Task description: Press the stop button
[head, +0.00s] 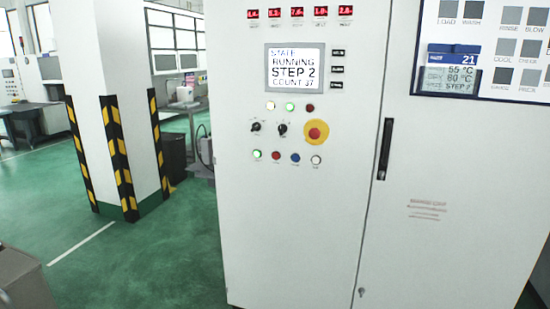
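A white control cabinet (240,200) stands upright in the middle of the head view. Its lower button row has a green button (257,154), a red button (276,155), a blue button (295,157) and a white button (316,160). Above this row on the right is a large red mushroom button (315,133) on a yellow disc. The small labels are too blurred to read, so I cannot tell which red button is marked stop. The screen (295,69) reads STATE RUNNING, STEP 2, COUNT 37. Neither gripper is in view.
Two black rotary switches (282,129) and small lamps (290,106) sit near the buttons. A black door handle (385,149) is to their right. A white pillar (124,60) with striped guards stands left of the cabinet. The green floor (150,265) in front is open.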

